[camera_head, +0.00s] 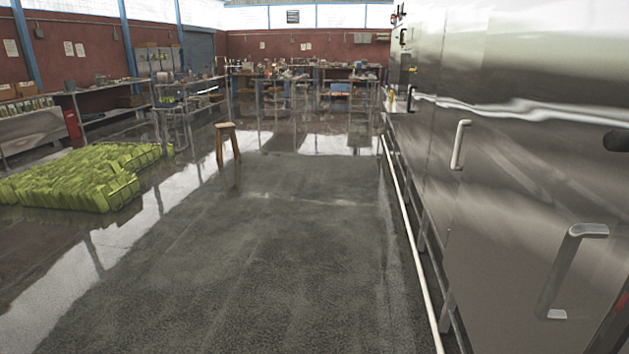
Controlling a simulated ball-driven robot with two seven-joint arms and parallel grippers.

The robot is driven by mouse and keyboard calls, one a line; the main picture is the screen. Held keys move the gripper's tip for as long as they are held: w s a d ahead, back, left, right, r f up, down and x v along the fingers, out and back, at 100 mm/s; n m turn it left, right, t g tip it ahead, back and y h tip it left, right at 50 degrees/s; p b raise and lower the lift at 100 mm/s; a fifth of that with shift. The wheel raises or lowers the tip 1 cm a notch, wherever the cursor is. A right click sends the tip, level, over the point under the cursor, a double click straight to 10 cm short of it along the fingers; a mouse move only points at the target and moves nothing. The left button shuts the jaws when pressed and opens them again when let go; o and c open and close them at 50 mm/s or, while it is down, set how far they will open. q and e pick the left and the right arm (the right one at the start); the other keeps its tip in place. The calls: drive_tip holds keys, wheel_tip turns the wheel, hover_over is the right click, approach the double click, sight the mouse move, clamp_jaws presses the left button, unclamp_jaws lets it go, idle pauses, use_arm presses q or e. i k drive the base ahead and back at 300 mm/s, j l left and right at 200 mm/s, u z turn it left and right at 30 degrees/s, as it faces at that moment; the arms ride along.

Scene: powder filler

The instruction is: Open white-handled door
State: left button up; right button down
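A large shiny metal machine (525,120) fills the right side of the view, with doors along its face. One door carries a white upright handle (460,145) and appears closed. A larger grey metal handle (568,270) sits nearer on the lower right. A dark handle (411,98) shows farther along the machine. Neither of my grippers is in view.
A pale pipe (407,225) runs along the floor beside the machine. A wooden stool (228,144) stands mid-floor. Green stacked items (75,182) lie at left. Shelves and workbenches line the back. The central floor (270,255) is clear.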

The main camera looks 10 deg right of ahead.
sight(467, 24)
drive_tip(key=i+j+z, duration=0.2)
drive_tip(key=i, duration=0.4)
drive_tip(key=i+z, duration=0.15)
drive_tip(key=i, duration=0.4)
drive_tip(key=i+j+z, duration=0.1)
drive_tip(key=i+z, duration=0.25)
drive_tip(key=i+j+z, duration=0.2)
drive_tip(key=i+z, duration=0.2)
drive_tip(key=i+j+z, duration=0.35)
drive_tip(key=k+l, duration=0.1)
